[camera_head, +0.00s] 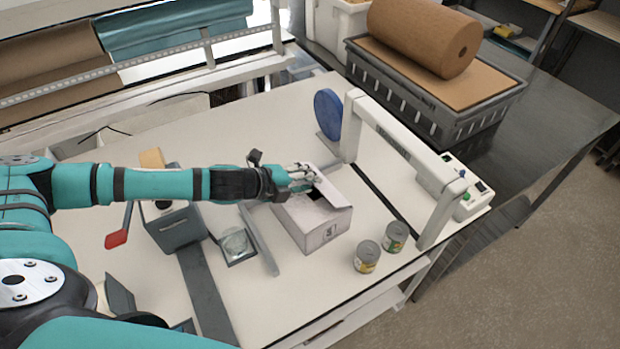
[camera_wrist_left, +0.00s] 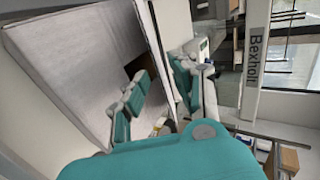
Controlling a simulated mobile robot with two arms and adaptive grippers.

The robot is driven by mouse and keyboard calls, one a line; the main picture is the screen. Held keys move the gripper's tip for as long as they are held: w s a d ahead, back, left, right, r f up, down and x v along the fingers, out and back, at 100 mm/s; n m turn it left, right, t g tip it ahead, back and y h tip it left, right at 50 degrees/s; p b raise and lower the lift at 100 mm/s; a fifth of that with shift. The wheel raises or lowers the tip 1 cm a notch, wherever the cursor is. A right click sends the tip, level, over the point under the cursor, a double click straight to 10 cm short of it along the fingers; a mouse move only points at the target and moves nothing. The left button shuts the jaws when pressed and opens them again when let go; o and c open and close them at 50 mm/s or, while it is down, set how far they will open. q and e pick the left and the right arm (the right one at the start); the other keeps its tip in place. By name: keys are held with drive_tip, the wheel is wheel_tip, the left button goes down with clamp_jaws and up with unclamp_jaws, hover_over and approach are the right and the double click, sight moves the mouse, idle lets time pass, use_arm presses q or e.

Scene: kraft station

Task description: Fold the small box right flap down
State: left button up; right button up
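The small white box (camera_head: 312,222) stands on the table in the middle of the head view. Its top is partly open, with a dark gap. One flap (camera_head: 333,188) shows on its right side, slightly raised. My left gripper (camera_head: 308,178) is at the box's far top edge, next to this flap. In the left wrist view the box (camera_wrist_left: 70,60) fills the left side. The left gripper's fingers (camera_wrist_left: 160,95) are apart there, and a thin flap edge (camera_wrist_left: 154,45) runs down toward the gap between them. Whether they touch it is unclear. My right gripper is not in view.
Two cans (camera_head: 367,256) (camera_head: 396,236) stand just right of the box. A white frame (camera_head: 405,150) and a blue tape roll (camera_head: 328,115) are beyond it. A grey bar (camera_head: 258,238) lies along its left side, near a small tray (camera_head: 237,246).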

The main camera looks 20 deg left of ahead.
use_arm(q)
drive_tip(key=shift+x, duration=0.85)
drive_tip(key=shift+a, duration=0.15)
clamp_jaws()
drive_tip(key=b, duration=0.2)
drive_tip(key=t+b, duration=0.1)
drive_tip(key=b, duration=0.2)
drive_tip(key=shift+s+a+f+h, duration=0.1)
drive_tip(key=shift+s+f+h, duration=0.1)
drive_tip(key=shift+f+h, duration=0.2)
